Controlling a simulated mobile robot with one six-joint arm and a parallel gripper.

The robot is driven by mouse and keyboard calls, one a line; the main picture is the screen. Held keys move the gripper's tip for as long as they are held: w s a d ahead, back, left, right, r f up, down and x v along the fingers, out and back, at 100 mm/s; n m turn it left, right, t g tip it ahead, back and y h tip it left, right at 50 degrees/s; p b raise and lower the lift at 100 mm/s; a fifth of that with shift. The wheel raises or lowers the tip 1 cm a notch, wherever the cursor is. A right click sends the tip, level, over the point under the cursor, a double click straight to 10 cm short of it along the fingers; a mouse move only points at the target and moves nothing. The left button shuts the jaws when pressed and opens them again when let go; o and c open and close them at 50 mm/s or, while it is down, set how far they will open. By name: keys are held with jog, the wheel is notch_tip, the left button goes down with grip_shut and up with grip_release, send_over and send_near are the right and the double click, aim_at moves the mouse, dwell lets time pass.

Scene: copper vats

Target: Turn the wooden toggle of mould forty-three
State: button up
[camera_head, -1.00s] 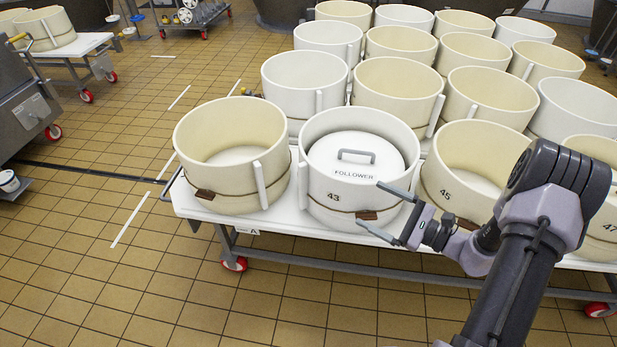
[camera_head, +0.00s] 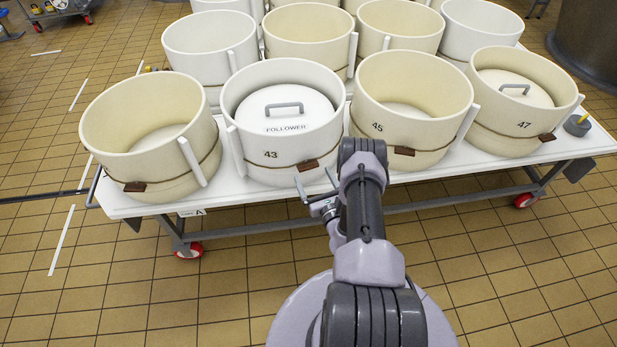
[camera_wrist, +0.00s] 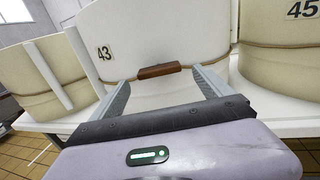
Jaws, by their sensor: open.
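Mould forty-three (camera_head: 262,177) is a white round tub with "43" on its side and a cord around it. It stands at the front of the table, and its side also shows in the wrist view (camera_wrist: 150,35). Its brown wooden toggle (camera_head: 308,166) sits on the cord at the front, lying nearly level; in the wrist view the toggle (camera_wrist: 158,70) is tilted slightly, right end higher. My gripper (camera_head: 316,184) is open and empty, just in front of and below the toggle. In the wrist view my gripper's fingers (camera_wrist: 160,78) spread to either side of the toggle. Contact cannot be told.
A white follower lid (camera_head: 287,108) with a grey handle sits inside mould forty-three. Mould forty-five (camera_head: 412,130) stands close on the right, another cream mould (camera_head: 150,160) on the left. The white table (camera_head: 245,190) has a narrow free front edge.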

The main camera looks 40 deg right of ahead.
aim_at(309, 167)
jog(key=b+x, duration=0.1)
jog(key=x, duration=0.3)
jog(key=shift+w, duration=0.1)
jog(key=shift+r, duration=0.1)
jog(key=shift+c, duration=0.4)
jog(key=c, duration=1.3)
